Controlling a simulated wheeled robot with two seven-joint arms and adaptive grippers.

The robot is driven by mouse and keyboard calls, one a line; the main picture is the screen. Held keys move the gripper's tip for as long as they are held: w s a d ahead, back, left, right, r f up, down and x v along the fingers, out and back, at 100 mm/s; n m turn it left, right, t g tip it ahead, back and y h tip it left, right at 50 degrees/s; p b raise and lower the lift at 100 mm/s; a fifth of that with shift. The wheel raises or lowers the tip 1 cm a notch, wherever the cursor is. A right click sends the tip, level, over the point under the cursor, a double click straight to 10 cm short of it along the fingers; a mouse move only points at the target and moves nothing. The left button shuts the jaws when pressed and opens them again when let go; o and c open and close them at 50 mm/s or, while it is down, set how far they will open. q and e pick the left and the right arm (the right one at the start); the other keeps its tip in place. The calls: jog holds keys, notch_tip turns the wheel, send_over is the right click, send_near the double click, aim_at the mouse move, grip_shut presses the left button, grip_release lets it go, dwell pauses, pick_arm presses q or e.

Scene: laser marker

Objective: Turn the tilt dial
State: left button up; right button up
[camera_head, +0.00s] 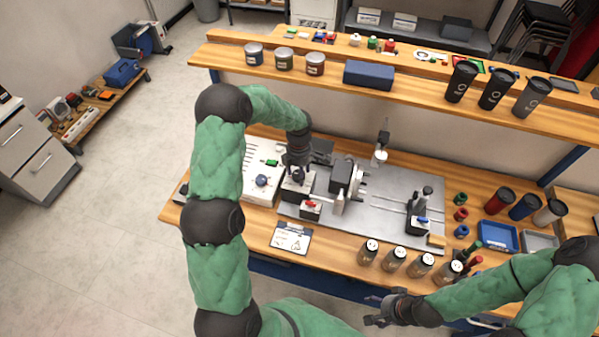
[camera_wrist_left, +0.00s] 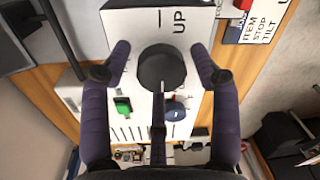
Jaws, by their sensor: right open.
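The dark round dial (camera_wrist_left: 161,69) sits on a white box (camera_wrist_left: 195,25) marked "UP" in the left wrist view. My left gripper (camera_wrist_left: 162,48) is open above it, with one purple finger on each side and visible gaps between fingers and dial. In the head view my left gripper (camera_head: 298,174) points down over the white box (camera_head: 291,194), partly hiding the dial. A label reading "ITEM STOP TILT" (camera_wrist_left: 262,22) shows in the left wrist view. My right gripper (camera_head: 378,310) is open and empty near the table's front edge.
A white slotted box (camera_head: 258,192) with a blue knob (camera_head: 262,181) and green switch (camera_head: 272,162) stands left of the dial. A red lever (camera_head: 310,204) is just in front. A dark-and-white unit (camera_head: 342,175) stands to the right. Several bottles (camera_head: 395,259) line the front edge.

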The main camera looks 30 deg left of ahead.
pick_arm(q)
jog(key=c, duration=0.7)
